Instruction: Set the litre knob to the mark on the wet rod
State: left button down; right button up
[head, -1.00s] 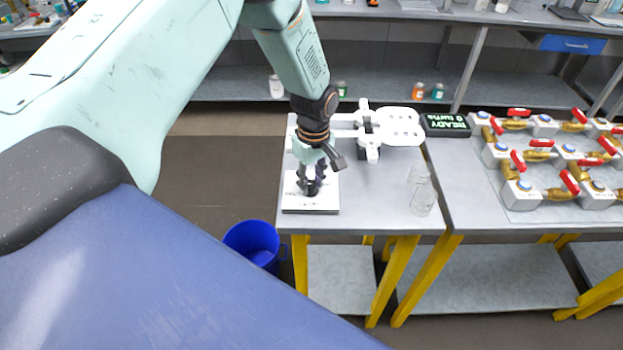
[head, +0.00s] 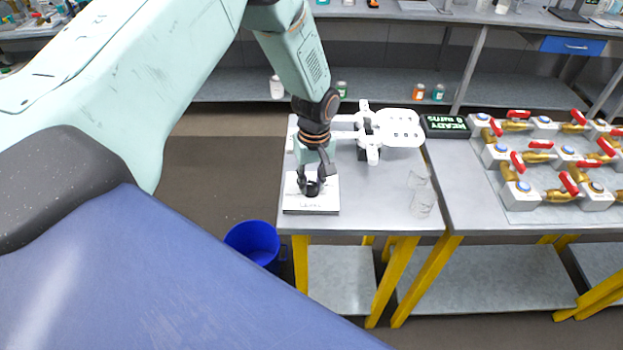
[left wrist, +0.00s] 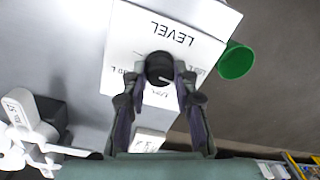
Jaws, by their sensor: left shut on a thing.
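The litre knob (left wrist: 160,68) is a round black dial with a white pointer line. It sits on a white panel (left wrist: 120,45) lettered LEVEL in the left wrist view. The panel (head: 325,207) lies at the near left of the grey table in the head view. My left gripper (left wrist: 162,84) has its fingers shut on the knob, one on each side; it also shows in the head view (head: 311,188), pointing down. Scale marks around the knob are partly hidden by the fingers. I cannot make out a wet rod. My right gripper is not in view.
A white plate-like fixture (head: 400,128) and a READY display (head: 446,125) stand behind. Clear glassware (head: 422,200) stands at the table's right. Red-handled brass valves (head: 560,160) fill the right table. A blue bucket (head: 252,242) is on the floor.

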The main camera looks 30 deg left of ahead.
pick_arm(q)
jog(key=m, duration=0.6)
jog(key=shift+s, duration=0.1)
jog(key=m, duration=0.6)
jog(key=shift+m, duration=0.3)
dwell(0.3)
jog(key=c, duration=1)
grip_release()
jog(key=shift+s, duration=0.15)
jog(key=shift+c, duration=0.2)
jog(key=shift+r, duration=0.1)
